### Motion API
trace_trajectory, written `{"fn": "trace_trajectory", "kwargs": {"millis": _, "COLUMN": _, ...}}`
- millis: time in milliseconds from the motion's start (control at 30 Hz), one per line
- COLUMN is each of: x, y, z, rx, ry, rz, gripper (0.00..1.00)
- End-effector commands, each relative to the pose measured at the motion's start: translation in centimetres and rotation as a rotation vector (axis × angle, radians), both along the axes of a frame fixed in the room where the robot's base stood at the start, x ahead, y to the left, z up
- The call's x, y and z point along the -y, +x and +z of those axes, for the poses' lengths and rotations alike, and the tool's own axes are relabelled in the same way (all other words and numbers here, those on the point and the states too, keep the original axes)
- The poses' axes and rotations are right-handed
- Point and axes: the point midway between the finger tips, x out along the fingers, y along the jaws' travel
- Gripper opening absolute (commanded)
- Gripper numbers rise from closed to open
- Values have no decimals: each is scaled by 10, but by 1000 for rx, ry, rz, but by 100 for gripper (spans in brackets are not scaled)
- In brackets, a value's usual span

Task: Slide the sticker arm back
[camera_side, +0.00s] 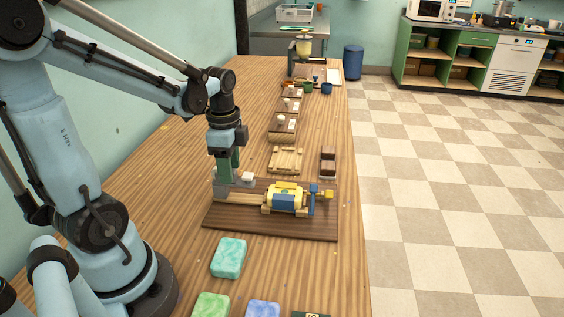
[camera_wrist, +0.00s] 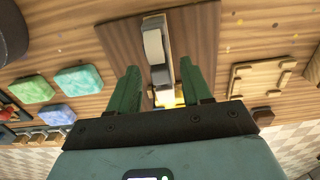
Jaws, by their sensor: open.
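In the side view, a device stands on a dark wooden board (camera_side: 318,231). It has a yellow and blue roller part (camera_side: 285,198) and a blue upright piece at its right end. A grey part with a white block (camera_side: 248,176), which looks like the sticker arm, is at its left end. My gripper (camera_side: 229,176) points down at this grey part. In the wrist view, the open green fingers (camera_wrist: 160,66) stand on either side of the grey and white arm (camera_wrist: 154,45), with gaps visible. Whether either finger touches it lower down is hidden. Some yellow shows behind the gripper body.
Teal (camera_side: 229,258), green (camera_side: 211,305) and blue (camera_side: 262,309) soap bars lie in front of the board. A wooden slatted tray (camera_side: 285,160) and a small dark block (camera_side: 328,161) lie behind it. Boxes and a press stand farther back. Bare table lies left of the trays.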

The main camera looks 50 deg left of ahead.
Motion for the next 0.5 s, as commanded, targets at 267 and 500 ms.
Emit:
{"fn": "trace_trajectory", "kwargs": {"millis": 267, "x": 0, "y": 0, "z": 19, "rx": 1, "ry": -1, "rz": -1, "gripper": 49}}
{"fn": "trace_trajectory", "kwargs": {"millis": 500, "x": 0, "y": 0, "z": 53, "rx": 0, "ry": 0, "rz": 0, "gripper": 49}}
